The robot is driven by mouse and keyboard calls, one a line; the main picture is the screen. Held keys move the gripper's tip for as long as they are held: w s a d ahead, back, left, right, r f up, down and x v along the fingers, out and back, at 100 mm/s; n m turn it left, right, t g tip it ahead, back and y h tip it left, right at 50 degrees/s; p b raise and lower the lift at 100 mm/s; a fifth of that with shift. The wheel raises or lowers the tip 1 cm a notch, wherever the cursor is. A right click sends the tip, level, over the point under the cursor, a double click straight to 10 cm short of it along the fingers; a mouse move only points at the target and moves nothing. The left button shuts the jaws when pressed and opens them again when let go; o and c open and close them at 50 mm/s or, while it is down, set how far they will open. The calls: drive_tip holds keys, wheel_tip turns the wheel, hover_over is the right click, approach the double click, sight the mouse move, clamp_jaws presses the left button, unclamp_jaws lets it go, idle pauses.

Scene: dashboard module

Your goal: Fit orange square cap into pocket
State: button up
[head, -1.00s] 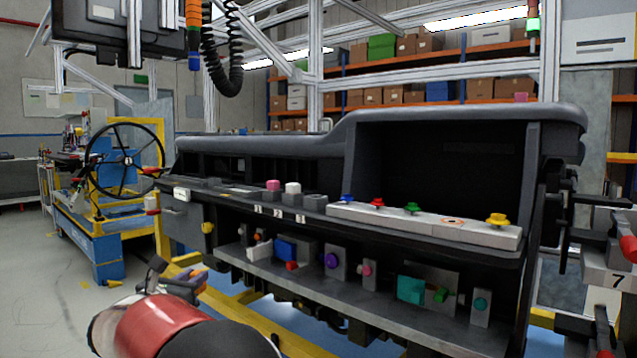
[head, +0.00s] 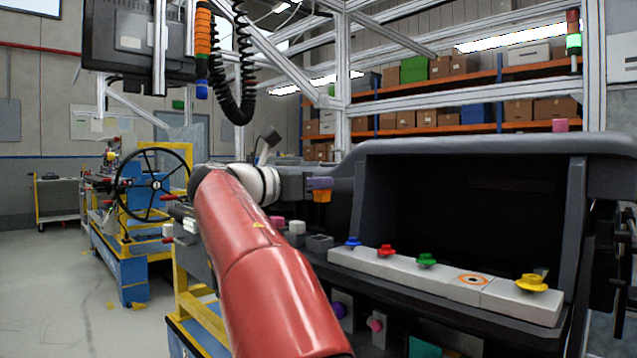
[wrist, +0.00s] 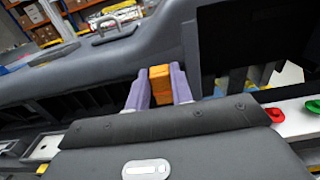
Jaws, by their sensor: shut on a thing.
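My gripper (head: 320,185) is shut on the orange square cap (head: 322,196) and holds it in the air in front of the dashboard. In the wrist view the orange cap (wrist: 160,84) sits between the two purple fingers. On the ledge below stand a pink cap (head: 277,221), a white cap (head: 296,227) and a dark grey block (head: 320,243) with no cap on it. The cap is above that grey block and apart from it. Whether the block's top has an open pocket is too small to tell.
A light grey strip (head: 450,289) right of the block carries blue, red, green and yellow knobs. The dashboard's dark opening (head: 460,210) lies behind it. A coiled black cable (head: 243,80) hangs above left. My red arm covers the lower middle of the head view.

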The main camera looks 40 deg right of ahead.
drive_tip(key=shift+a, duration=0.2)
drive_tip(key=shift+a+f+b, duration=0.1)
drive_tip(key=shift+f+b, duration=1.85)
drive_tip(key=shift+f, duration=1)
drive_tip(key=shift+p, duration=1)
drive_tip(key=shift+f+b, duration=0.7)
drive_tip(key=shift+f, duration=0.75)
drive_tip(key=o, duration=1)
drive_tip(key=shift+o, duration=0.2)
